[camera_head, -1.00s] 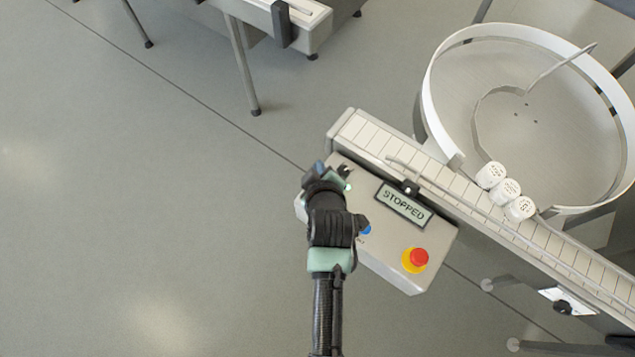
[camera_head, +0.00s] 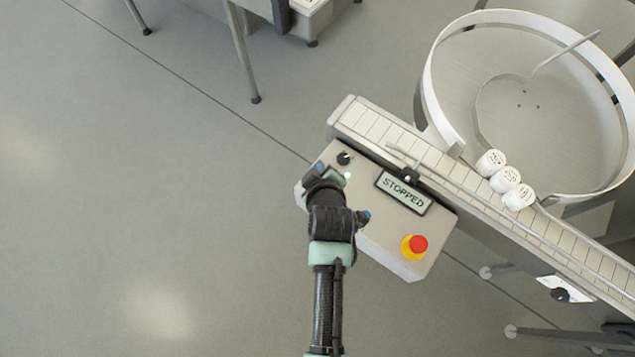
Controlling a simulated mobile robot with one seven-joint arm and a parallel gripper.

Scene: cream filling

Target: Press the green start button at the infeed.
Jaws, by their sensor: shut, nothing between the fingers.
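The grey control panel (camera_head: 380,226) stands beside the conveyor at the infeed. A small green-lit spot (camera_head: 348,175) shows on it, just right of my gripper; I cannot tell whether this is the start button or a lamp. My gripper (camera_head: 317,170) is shut and empty, over the panel's upper left part. My wrist hides part of the panel beneath it, and contact with the panel cannot be made out. The display (camera_head: 403,193) reads STOPPED.
The conveyor (camera_head: 385,130) runs behind the panel. Several white jars (camera_head: 505,180) stand by the round table (camera_head: 430,90). Floor at left is clear.

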